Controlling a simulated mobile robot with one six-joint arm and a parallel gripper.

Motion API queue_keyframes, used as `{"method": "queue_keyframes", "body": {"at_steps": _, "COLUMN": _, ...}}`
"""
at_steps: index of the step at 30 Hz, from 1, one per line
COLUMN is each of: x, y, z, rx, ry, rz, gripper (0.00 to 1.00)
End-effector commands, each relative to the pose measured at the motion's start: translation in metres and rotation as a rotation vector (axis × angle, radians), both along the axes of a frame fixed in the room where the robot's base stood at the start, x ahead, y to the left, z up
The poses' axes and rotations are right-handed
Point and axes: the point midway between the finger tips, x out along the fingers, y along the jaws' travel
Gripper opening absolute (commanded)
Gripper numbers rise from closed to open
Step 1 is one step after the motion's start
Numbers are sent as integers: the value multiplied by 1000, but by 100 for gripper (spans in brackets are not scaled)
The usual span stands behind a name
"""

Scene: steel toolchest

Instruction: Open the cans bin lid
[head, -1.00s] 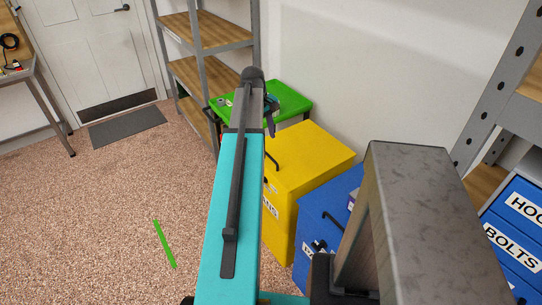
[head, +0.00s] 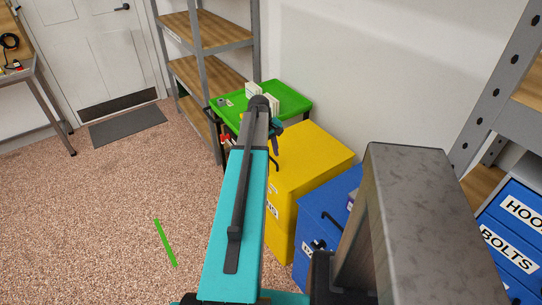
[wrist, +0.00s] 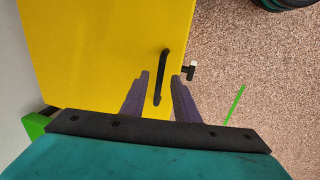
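The yellow bin (head: 312,170) stands against the wall in the head view; its label is partly covered by my arm, with only the end "NS" readable. Its lid (wrist: 90,45) is closed and fills much of the wrist view. A black bar handle (wrist: 164,62) sits near the lid's edge; it also shows just below my gripper in the head view (head: 277,164). My gripper (wrist: 160,76) is open, with the handle between its two fingers in the wrist view. I cannot tell whether either finger touches it.
A blue bin (head: 308,232) stands just right of the yellow one. A green-topped cart (head: 296,99) is behind it, before a metal shelf (head: 198,75). A green strip (head: 165,243) lies on open floor at the left.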

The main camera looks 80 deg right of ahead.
Motion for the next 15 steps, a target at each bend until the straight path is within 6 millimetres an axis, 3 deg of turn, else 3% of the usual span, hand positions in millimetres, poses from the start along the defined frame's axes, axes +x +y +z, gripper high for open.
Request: {"method": "queue_keyframes", "body": {"at_steps": 15, "x": -2, "y": -1, "z": -10, "rx": 0, "ry": 0, "rz": 0, "gripper": 28}}
